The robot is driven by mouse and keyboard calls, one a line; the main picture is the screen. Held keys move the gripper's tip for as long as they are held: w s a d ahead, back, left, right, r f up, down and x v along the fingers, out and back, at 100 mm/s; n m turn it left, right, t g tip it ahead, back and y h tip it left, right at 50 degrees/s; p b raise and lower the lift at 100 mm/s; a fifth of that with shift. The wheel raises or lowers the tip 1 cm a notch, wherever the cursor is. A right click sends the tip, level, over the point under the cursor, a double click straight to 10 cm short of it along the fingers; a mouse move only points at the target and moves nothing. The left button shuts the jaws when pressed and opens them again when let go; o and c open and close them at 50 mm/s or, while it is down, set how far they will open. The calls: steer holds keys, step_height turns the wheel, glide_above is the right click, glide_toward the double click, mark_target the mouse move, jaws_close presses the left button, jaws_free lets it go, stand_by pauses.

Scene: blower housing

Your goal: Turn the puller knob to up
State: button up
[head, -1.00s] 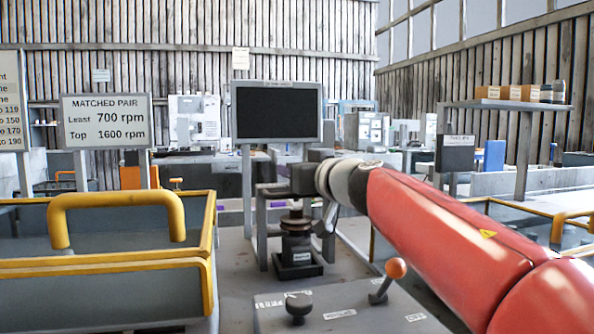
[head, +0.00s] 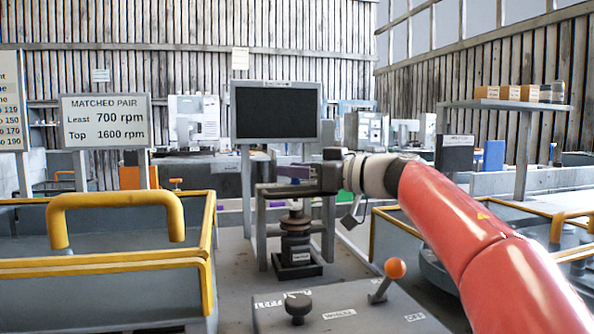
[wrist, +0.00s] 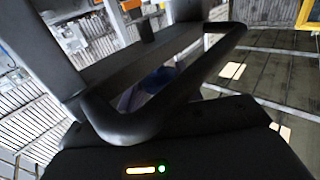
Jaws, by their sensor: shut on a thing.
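A black knob (head: 298,306) stands on the grey control panel (head: 365,312) at the front of the head view, with small labels around it. I cannot read which label is up. My gripper (head: 288,181) is well behind and above this panel, pointing left, over a dark stacked fixture (head: 296,240). It is shut on a purple part (head: 293,172), mostly hidden by the dark fingers. In the wrist view a blue-purple patch (wrist: 158,80) shows between the dark finger frame. The knob is apart from my gripper.
A lever with an orange ball (head: 395,268) rises from the panel right of the knob. A yellow-railed grey bin (head: 110,265) stands at the left. A dark monitor (head: 276,112) stands behind the fixture. A sign (head: 105,121) reads least 700 rpm, top 1600 rpm.

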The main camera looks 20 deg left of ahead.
stand_by(0.4)
steer(key=o, duration=1)
